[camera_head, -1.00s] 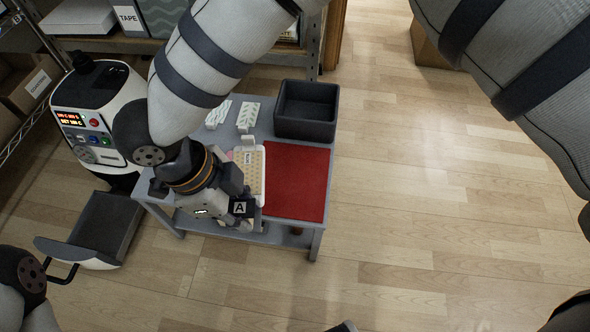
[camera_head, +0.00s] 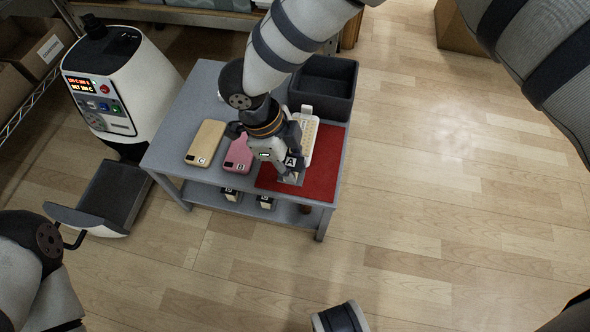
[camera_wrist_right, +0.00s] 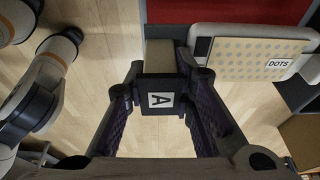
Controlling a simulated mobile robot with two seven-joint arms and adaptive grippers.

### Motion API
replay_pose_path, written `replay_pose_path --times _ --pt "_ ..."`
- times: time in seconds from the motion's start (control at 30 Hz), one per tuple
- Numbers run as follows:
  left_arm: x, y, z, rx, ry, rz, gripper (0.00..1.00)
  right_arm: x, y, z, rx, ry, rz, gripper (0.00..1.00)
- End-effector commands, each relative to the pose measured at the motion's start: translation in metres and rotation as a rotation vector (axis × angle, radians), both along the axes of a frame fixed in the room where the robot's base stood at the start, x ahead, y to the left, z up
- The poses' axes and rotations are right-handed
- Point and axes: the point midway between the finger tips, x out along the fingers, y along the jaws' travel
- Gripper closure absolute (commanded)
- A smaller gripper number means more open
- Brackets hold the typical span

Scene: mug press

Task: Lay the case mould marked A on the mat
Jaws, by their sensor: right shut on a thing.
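My right gripper (camera_head: 280,158) is shut on the case mould marked A (camera_head: 292,162), a dark block with a white label. In the right wrist view, mould A (camera_wrist_right: 160,97) sits between the two fingers, with a paler part reaching out beyond it. In the head view the gripper and mould are over the red mat (camera_head: 323,180), near its front left. I cannot tell whether the mould touches the mat. The mat also shows at the top of the right wrist view (camera_wrist_right: 240,10). My left gripper is not in view.
A tan case marked C (camera_head: 207,142) and a pink case marked B (camera_head: 238,155) lie left. A dark bin (camera_head: 325,85) stands behind. Moulds D (camera_head: 231,194) and E (camera_head: 266,202) sit on the lower shelf.

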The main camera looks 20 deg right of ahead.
Motion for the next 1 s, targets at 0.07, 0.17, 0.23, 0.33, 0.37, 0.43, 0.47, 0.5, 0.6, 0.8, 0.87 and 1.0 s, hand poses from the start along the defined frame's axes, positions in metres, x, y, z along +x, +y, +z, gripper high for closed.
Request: replay_pose_path --times 0.07,0.17,0.23,0.33,0.37,0.43,0.47,0.5,0.6,0.8,0.87,1.0 --pt "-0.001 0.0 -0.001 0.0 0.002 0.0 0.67 0.002 -0.003 -0.004 0.0 0.0 -0.002 1.0" --pt "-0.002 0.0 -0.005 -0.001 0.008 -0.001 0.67 0.006 -0.01 -0.015 -0.001 0.0 -0.002 1.0" --pt "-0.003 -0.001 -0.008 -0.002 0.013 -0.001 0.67 0.008 -0.016 -0.026 -0.002 0.001 -0.001 1.0" --pt "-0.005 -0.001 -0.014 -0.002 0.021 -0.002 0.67 0.008 -0.015 -0.044 -0.002 0.002 0.001 1.0" --pt "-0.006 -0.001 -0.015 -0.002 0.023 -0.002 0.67 0.008 -0.015 -0.048 -0.001 0.002 0.002 1.0" --pt "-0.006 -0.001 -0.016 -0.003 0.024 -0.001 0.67 0.008 -0.015 -0.051 -0.001 0.0 0.001 1.0" --pt "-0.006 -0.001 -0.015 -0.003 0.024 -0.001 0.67 0.008 -0.015 -0.051 -0.001 -0.001 0.0 1.0" --pt "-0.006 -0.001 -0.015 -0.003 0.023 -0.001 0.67 0.008 -0.015 -0.05 -0.001 -0.001 0.0 1.0" --pt "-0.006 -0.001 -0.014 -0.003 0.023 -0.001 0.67 0.009 -0.015 -0.049 0.0 -0.002 0.0 1.0" --pt "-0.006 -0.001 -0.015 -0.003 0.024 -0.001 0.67 0.008 -0.015 -0.052 0.0 -0.001 0.0 0.66" --pt "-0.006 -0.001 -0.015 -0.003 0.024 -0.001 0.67 0.008 -0.015 -0.052 -0.001 -0.002 0.001 0.57" --pt "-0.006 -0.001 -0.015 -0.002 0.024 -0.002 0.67 0.008 -0.015 -0.052 -0.001 -0.002 0.0 0.57"
